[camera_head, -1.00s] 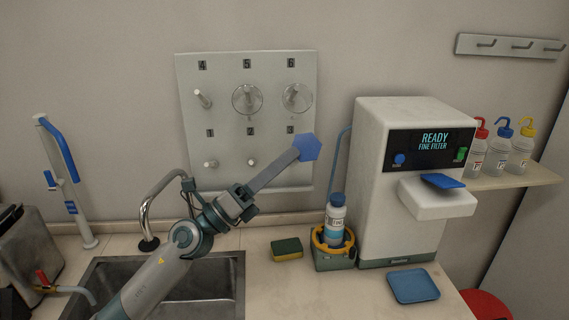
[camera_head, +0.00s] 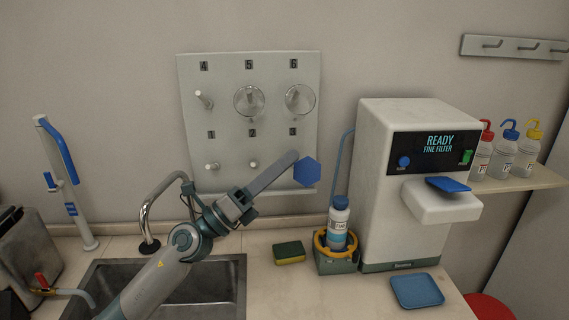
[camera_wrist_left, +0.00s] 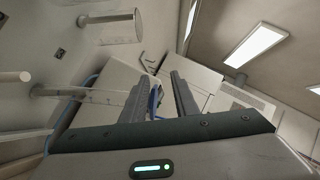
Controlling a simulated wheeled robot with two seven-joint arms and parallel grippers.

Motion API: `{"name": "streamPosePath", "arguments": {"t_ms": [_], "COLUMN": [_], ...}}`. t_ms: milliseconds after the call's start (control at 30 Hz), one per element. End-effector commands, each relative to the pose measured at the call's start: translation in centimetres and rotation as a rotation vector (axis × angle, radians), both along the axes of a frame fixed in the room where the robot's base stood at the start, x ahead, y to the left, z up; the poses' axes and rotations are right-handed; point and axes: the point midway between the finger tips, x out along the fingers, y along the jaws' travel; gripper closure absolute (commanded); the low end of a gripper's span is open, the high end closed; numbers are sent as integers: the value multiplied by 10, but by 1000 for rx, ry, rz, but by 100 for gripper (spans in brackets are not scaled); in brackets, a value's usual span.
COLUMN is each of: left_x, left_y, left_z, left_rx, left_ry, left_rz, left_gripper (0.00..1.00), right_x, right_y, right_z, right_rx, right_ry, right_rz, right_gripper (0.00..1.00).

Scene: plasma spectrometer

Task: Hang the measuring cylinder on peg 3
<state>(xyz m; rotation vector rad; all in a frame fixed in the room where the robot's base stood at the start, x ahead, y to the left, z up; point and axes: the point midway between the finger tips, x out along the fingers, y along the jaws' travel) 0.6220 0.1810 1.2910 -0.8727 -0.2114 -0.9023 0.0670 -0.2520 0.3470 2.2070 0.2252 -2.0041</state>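The measuring cylinder's blue hexagonal base (camera_head: 307,172) faces me at the lower right of the pegboard (camera_head: 228,118), below the label 3, and hides peg 3. In the left wrist view its clear graduated tube (camera_wrist_left: 100,97) points to the board, with a pale peg (camera_wrist_left: 45,91) at its mouth that seems to run into it. My left gripper (camera_head: 296,156) has its fingertips beside the base's upper left edge. In the left wrist view its two fingers (camera_wrist_left: 166,85) stand apart, with a thin blue edge between them. My right gripper is out of view.
Clear glassware hangs on pegs 5 (camera_head: 249,100) and 6 (camera_head: 299,100). Peg 4 (camera_head: 205,100) and two lower pegs are bare. Below are a sink (camera_head: 215,290), a tap (camera_head: 150,210), a sponge (camera_head: 289,253) and a bottle in a holder (camera_head: 338,225). A white spectrometer (camera_head: 375,180) stands right.

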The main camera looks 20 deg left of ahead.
Motion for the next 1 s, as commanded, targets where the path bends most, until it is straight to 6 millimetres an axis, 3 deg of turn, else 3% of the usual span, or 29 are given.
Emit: {"name": "streamPosePath", "arguments": {"t_ms": [500, 1000], "left_x": [-30, -36], "left_y": [39, 46], "left_z": [-37, -39], "left_rx": [0, -1], "left_ry": [4, 4], "left_rz": [5, 5], "left_gripper": [73, 73], "right_x": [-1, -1], "right_y": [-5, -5], "right_z": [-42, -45], "right_rx": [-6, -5], "right_ry": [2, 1], "right_rz": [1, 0], "right_gripper": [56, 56]}}
